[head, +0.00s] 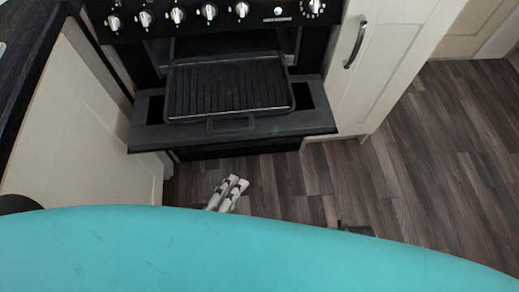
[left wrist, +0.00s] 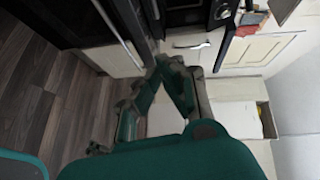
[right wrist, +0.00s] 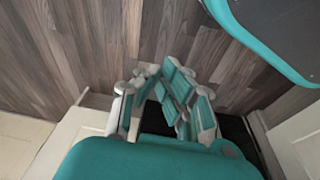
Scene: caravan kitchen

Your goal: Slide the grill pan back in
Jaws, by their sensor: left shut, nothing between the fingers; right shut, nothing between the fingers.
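The grill pan (head: 229,86) is a black ribbed pan with a loop handle (head: 230,123) at its front. It rests level on the lowered dark grill door (head: 310,126) and sticks out from the open grill compartment (head: 228,46). My left gripper (head: 232,182) is shut and empty, below and in front of the door, apart from the handle. Its fingers also show in the left wrist view (left wrist: 169,68). My right gripper (right wrist: 168,76) is shut and empty in the right wrist view, with wood floor beyond it. The pan is not clear in either wrist view.
A row of knobs (head: 176,15) runs above the grill. A cream cupboard door (head: 361,70) with a metal handle (head: 356,43) stands to the right, and a cream panel (head: 85,125) to the left. Open wood floor (head: 430,150) lies right of the cooker.

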